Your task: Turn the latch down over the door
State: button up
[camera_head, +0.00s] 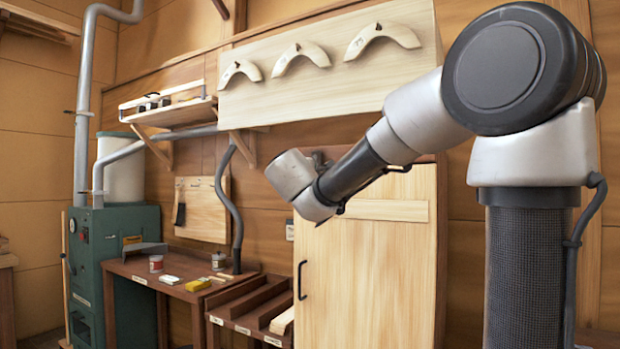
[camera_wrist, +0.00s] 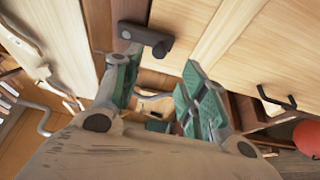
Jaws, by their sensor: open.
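The pale wooden door (camera_head: 365,265) of a tall cabinet stands closed in the head view, and its planks (camera_wrist: 235,35) fill the top of the wrist view. The dark grey latch (camera_wrist: 148,37) shows at the top of the wrist view, by the dark frame strip. My gripper (camera_wrist: 161,64) is open and empty, with green-padded fingers. The tip of its left finger is close to the latch; I cannot tell whether they touch. In the head view my arm covers the door's top left, and my fingers are hidden.
A black door handle (camera_head: 301,281) is on the door's left side; it also shows in the wrist view (camera_wrist: 275,99). A board with curved wooden pieces (camera_head: 330,75) hangs above.

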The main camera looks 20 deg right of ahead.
jog(key=v, duration=0.3)
dwell(0.5)
jog(key=s+d+f+m+g+y, duration=0.1)
jog(key=s+d+f+m+g, duration=0.2)
jog(key=s+d+f+g, duration=0.4)
jog(key=s+d+f+m+g+y, duration=0.1)
jog(key=s+d+f+m+g, duration=0.3)
jog(key=s+f, duration=0.65)
jog(key=s+a+f+m+y, duration=0.2)
jog(key=s+f, duration=0.3)
jog(key=s, duration=0.3)
jog(key=s+a+f+m+y, duration=0.3)
jog(key=s+f+y, duration=0.2)
jog(key=s, duration=0.3)
jog(key=shift+s+a+f, duration=0.2)
jog(key=shift+s+f, duration=0.05)
jog(key=shift+f, duration=0.05)
